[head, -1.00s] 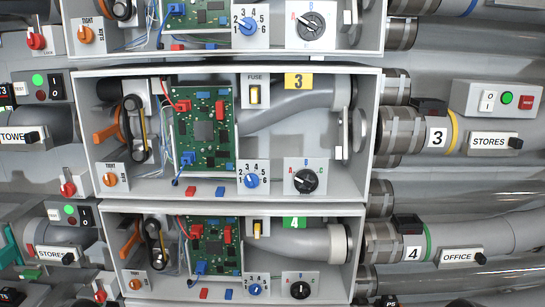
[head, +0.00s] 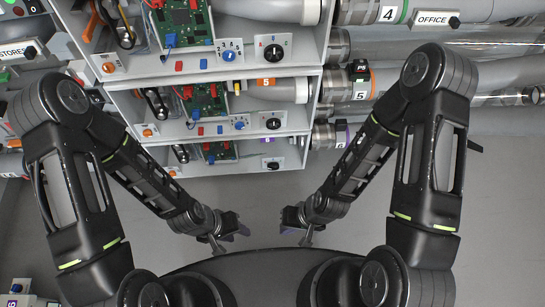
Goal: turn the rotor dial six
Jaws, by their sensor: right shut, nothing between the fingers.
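The lowest bay (head: 209,165) of the cabinet, in line with a pipe that has a purple band (head: 348,135), shows below bay 5. A small plate there carries a dark dial (head: 272,165), too small to read its setting. Bay 5 above has a black dial (head: 272,124) and a blue dial (head: 239,125). My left gripper (head: 232,234) hangs low in front of my base, well apart from the cabinet; its fingers are too small to tell open from shut. My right gripper (head: 293,229) mirrors it, shut and empty, also touching no dial.
Bay 4 above holds a green circuit board (head: 183,25) and a black dial (head: 273,51). An orange tag marked 5 (head: 266,83) sits on bay 5. Pipes run to the right behind my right arm. Grey floor (head: 265,205) lies clear between cabinet and grippers.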

